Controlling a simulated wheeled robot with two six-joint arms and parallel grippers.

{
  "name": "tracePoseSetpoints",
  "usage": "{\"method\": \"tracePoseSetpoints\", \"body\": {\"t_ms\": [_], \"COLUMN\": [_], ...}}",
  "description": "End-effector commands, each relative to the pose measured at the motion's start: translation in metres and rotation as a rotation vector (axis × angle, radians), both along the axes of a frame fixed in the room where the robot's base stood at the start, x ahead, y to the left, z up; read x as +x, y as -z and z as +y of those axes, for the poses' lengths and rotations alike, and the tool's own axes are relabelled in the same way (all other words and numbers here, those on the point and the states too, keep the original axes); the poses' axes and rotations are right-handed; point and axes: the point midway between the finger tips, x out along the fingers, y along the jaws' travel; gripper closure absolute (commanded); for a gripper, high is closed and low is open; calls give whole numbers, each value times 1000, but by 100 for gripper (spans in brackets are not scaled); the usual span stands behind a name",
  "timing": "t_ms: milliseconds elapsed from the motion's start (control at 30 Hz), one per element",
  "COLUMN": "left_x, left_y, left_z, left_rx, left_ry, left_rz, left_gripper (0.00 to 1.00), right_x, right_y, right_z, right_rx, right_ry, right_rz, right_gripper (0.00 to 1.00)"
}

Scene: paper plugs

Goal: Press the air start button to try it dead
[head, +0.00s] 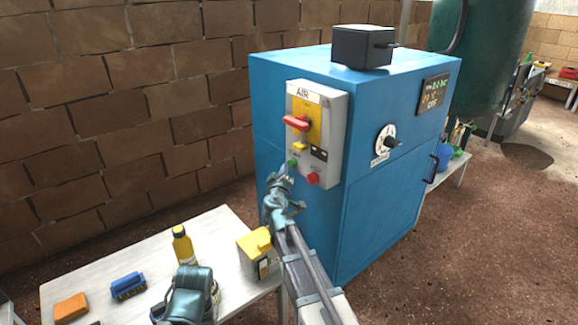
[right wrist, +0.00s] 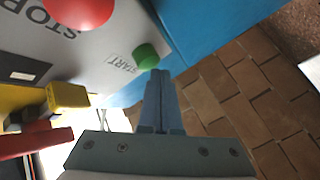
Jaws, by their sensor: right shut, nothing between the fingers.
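The AIR panel (head: 334,110) is a grey box on the front of the blue cabinet. Its green START button (head: 292,163) is low on the left; the wrist view shows this green button (right wrist: 147,56) beside the START label. A red STOP button (head: 312,178) sits to its right and also shows in the wrist view (right wrist: 80,8). My right gripper (head: 283,172) is shut and empty. Its fingertips (right wrist: 161,74) are very close to the green button; I cannot tell whether they touch. Part of my left arm shows at the bottom of the head view; its jaws are unclear.
The panel carries a red handle (head: 296,123) and a yellow piece (head: 300,147). A white table (head: 110,262) holds a yellow bottle (head: 183,247), a yellow-topped box (head: 256,243), a blue brush (head: 128,286) and an orange block (head: 71,307). A brick wall stands behind.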

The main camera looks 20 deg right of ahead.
Motion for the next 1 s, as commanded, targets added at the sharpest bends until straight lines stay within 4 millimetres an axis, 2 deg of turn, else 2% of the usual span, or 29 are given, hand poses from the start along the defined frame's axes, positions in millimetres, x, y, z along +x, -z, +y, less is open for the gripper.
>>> {"method": "tracePoseSetpoints", "body": {"t_ms": [1000], "left_x": [0], "left_y": [0], "left_z": [0], "left_rx": [0], "left_ry": [0], "left_rz": [0], "left_gripper": [48], "right_x": [3], "right_y": [0], "right_z": [-8], "right_rx": [0], "right_ry": [1], "right_rz": [0], "right_gripper": [100]}}
